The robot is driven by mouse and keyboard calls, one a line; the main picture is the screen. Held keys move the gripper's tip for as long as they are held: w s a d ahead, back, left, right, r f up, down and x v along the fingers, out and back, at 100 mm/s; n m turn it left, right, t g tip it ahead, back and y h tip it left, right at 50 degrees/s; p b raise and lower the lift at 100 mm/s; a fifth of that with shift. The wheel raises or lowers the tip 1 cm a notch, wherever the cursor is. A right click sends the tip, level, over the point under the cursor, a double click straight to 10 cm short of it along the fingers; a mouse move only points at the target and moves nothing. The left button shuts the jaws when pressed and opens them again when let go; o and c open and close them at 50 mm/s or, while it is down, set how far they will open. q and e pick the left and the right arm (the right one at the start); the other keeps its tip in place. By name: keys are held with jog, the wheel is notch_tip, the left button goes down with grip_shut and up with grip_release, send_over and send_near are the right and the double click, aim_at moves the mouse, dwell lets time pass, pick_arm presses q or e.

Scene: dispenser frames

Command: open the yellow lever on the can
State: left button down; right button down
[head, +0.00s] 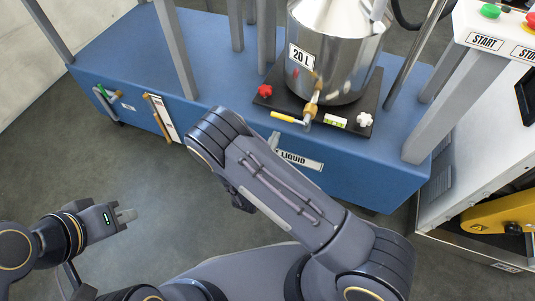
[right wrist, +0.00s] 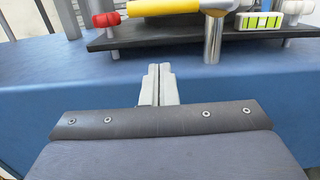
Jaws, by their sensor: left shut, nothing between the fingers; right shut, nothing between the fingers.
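The steel can (head: 335,55) with a "20 L" label stands on a black plate on the blue base. The yellow lever (head: 288,118) sticks out to the left from the brass valve at the can's foot. In the right wrist view the yellow lever (right wrist: 175,8) lies level across the top, left of the metal spout (right wrist: 213,40). My right gripper (right wrist: 157,70) is shut and empty, below the lever in the picture and apart from it. My left gripper (head: 126,215) is shut and empty over the floor at lower left.
A red knob (head: 265,91) and a white knob (head: 365,119) sit on the black plate (head: 285,97), with a green level (head: 335,121) near the white one. Grey posts rise from the blue base (head: 215,60). A START panel (head: 484,42) stands at right.

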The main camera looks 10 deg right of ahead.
aim_at(286, 118)
jog(key=r, duration=0.1)
jog(key=w+r, duration=0.1)
jog(key=r, duration=0.2)
jog(key=shift+w+d, duration=0.15)
jog(key=shift+d, duration=0.25)
jog(key=shift+r+m, duration=0.2)
jog(key=shift+m, duration=0.2)
